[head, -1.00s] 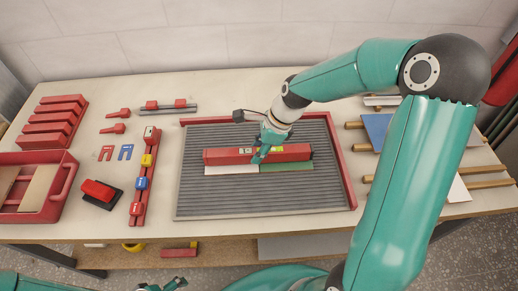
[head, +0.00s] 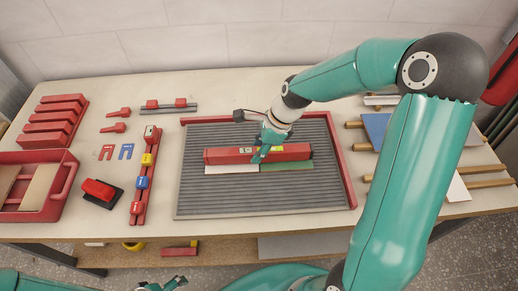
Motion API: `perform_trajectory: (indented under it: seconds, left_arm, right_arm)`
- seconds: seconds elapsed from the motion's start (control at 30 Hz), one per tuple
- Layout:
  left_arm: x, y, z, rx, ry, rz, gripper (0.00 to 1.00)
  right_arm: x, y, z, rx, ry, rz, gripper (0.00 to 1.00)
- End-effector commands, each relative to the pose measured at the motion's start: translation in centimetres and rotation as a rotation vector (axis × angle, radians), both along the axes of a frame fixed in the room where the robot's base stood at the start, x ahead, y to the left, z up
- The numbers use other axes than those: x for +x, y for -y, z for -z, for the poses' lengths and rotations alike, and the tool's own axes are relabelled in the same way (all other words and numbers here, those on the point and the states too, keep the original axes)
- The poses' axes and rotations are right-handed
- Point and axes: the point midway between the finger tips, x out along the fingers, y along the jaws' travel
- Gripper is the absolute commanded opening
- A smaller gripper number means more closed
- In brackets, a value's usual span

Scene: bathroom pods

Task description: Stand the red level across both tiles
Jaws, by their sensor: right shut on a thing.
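The red level (head: 230,154) lies lengthwise over the white tile (head: 231,169) and the green tile (head: 287,165), spanning both. The two tiles lie side by side on the grey ribbed mat (head: 255,200); only their front parts show. My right gripper (head: 261,156) reaches down from behind and is shut on the level near its middle. Whether the level rests fully on the tiles or hangs just above them I cannot tell. My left gripper (head: 170,284) shows small at the bottom edge, away from the table; its jaw state is unclear.
A red L-shaped rail (head: 345,172) edges the mat at the back and right. To the left are a red holder with coloured blocks (head: 138,195), a red-and-black float (head: 101,190) and a red tray (head: 66,190). Wooden bars and a blue sheet (head: 380,130) lie right.

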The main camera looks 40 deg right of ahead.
Motion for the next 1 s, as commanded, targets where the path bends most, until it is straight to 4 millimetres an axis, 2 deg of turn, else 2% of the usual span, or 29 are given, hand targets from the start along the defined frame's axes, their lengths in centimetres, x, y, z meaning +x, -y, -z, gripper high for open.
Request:
perform_trajectory:
  seconds: [0.37, 0.4, 0.57, 0.77, 0.8, 0.9, 1.0]
  left_arm:
    - [0.0, 0.0, 0.16, 0.0, 0.0, 0.0, 1.0]
    - [0.0, 0.0, 0.16, 0.0, 0.0, 0.0, 1.0]
    - [0.0, 0.0, 0.13, 0.0, 0.0, 0.0, 1.0]
    - [0.0, 0.0, 0.14, 0.0, 0.0, 0.0, 1.0]
    - [0.0, 0.0, 0.15, 0.0, 0.0, 0.0, 1.0]
    - [0.0, 0.0, 0.15, 0.0, 0.0, 0.0, 1.0]
    - [0.0, 0.0, 0.14, 0.0, 0.0, 0.0, 1.0]
  right_arm:
    - [0.02, 0.0, 0.33, 0.0, 0.0, 0.0, 0.0]
    - [0.02, 0.01, 0.35, 0.0, 0.001, 0.0, 0.32]
    - [0.02, 0.01, 0.31, 0.0, 0.001, 0.0, 0.59]
    - [0.0, 0.01, 0.32, 0.0, 0.0, 0.0, 0.6]
    - [-0.02, 0.0, 0.36, 0.0, -0.001, 0.0, 0.62]
    - [-0.02, 0.0, 0.36, 0.0, -0.001, 0.0, 0.77]
    - [-0.02, 0.01, 0.35, 0.0, 0.0, 0.0, 0.77]
